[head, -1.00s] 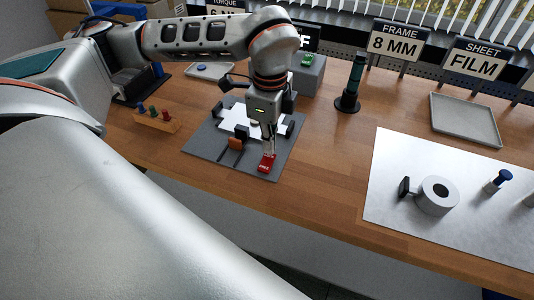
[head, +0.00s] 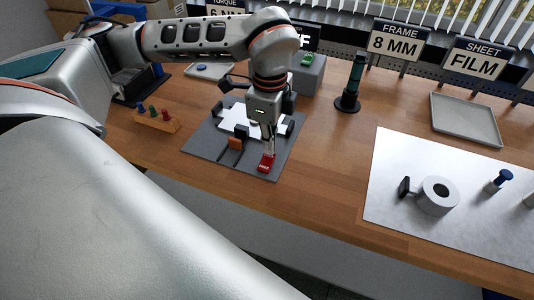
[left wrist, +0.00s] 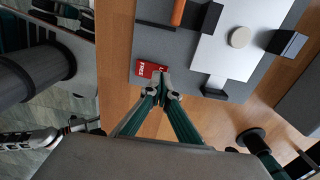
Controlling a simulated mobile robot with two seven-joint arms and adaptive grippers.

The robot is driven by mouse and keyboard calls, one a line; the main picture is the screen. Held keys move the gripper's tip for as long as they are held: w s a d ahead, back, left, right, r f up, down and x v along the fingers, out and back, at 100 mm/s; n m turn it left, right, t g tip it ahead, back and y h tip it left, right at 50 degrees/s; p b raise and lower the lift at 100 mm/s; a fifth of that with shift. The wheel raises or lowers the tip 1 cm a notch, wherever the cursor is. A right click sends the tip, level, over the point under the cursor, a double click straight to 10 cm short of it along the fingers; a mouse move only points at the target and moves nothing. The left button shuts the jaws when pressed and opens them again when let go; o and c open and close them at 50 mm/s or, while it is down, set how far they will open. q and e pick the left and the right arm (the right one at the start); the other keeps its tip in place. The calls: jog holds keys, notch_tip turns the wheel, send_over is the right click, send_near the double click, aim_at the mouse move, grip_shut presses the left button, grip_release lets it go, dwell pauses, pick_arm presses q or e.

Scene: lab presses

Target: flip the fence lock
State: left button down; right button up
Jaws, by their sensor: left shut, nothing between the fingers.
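The fence lock appears to be the small red block with white lettering (head: 265,165), at the front right corner of a grey plate (head: 205,148). It also shows in the left wrist view (left wrist: 147,68), just beyond my fingertips. My left gripper (head: 268,154) points down at the block, shut and empty, with its fingertips at or just above it. I cannot tell whether they touch. In the left wrist view the closed fingertips (left wrist: 161,80) are beside the block's edge. My right gripper is not in view.
A peg rack (head: 157,122) stands to the left and a dark green post (head: 352,85) behind right. A roll (head: 437,194) sits on a pale mat (head: 400,220). Bare wood lies between plate and mat.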

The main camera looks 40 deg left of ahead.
aim_at(269, 156)
pick_arm(q)
jog(key=shift+f, duration=0.25)
jog(key=shift+f+b, duration=0.6)
jog(key=shift+f, duration=0.15)
dwell(0.5)
jog(key=shift+r+p, duration=1.3)
jog(key=shift+r, duration=0.75)
jog(key=shift+r+p, duration=0.9)
jog(key=shift+r, duration=0.6)
jog(key=shift+f, duration=0.1)
